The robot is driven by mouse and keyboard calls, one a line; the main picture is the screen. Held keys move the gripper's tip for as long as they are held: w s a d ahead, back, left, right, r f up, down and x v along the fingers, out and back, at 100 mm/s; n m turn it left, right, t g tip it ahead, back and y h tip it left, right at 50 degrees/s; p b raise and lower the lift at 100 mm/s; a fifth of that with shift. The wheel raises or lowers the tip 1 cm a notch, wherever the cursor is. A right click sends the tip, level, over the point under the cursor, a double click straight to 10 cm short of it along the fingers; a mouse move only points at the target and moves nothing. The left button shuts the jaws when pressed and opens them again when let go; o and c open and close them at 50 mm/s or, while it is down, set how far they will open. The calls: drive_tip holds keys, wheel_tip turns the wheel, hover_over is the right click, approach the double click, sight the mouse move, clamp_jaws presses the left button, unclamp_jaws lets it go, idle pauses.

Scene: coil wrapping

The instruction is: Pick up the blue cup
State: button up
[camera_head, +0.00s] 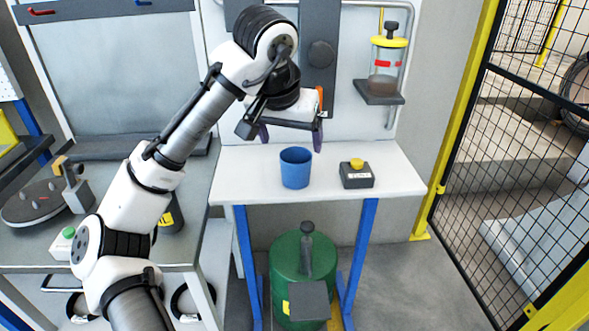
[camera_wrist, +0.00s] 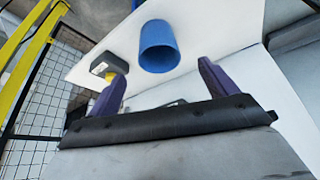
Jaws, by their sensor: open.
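The blue cup (camera_head: 295,170) stands upright on the white table (camera_head: 240,186), left of its middle. My gripper (camera_head: 291,140) is open and empty. It is above the cup and apart from it, with its purple fingers spread to either side in the head view. In the wrist view the cup (camera_wrist: 159,47) shows beyond the fingertips, roughly between the two purple fingers (camera_wrist: 162,76). Nothing hides the cup in either view.
A black box with a yellow button (camera_head: 357,173) stands on the table to the right of the cup. A jar with a yellow lid (camera_head: 387,60) sits on a wall shelf at the back right. A green drum (camera_head: 303,262) is under the table. A yellow-framed mesh fence (camera_head: 520,150) is at right.

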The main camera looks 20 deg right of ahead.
sight(296, 158)
drive_tip(key=shift+p+x, duration=0.9)
drive_tip(key=shift+x, duration=3.05)
drive_tip(key=shift+d+r, duration=0.1)
drive_tip(key=c, duration=1.1)
